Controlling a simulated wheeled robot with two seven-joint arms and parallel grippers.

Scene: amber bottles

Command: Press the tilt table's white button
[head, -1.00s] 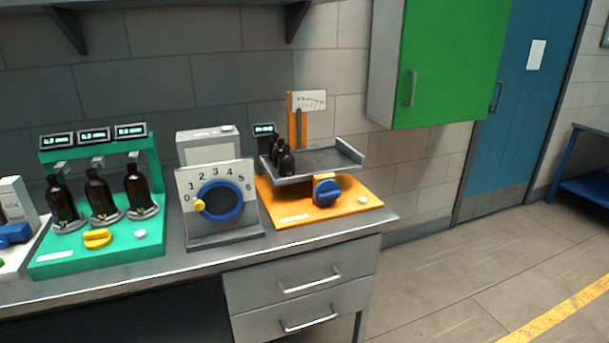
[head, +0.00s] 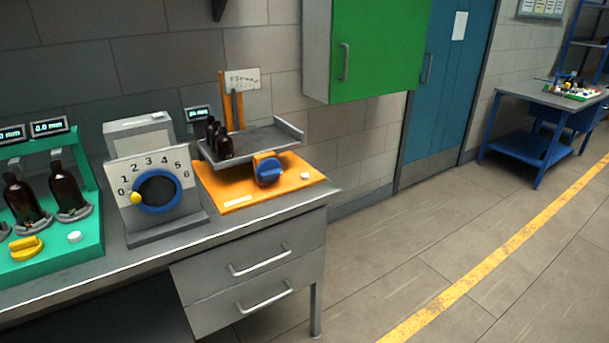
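The tilt table is an orange base (head: 240,197) with a grey tilted tray (head: 262,137) above it, on the bench's right end. Its small round white button (head: 304,176) sits near the base's right corner. A blue knob (head: 269,172) is on the front, left of the button. Several small dark bottles (head: 219,140) stand at the tray's left end. An orange post with a white scale card (head: 242,79) rises behind. Neither of my grippers is in view.
A dial box (head: 155,192) with a blue ring stands left of the tilt table. Further left is a green stand (head: 88,235) with amber bottles and its own white button (head: 74,237). A green cabinet (head: 378,50) hangs above right. The floor (head: 400,240) right of the bench is clear.

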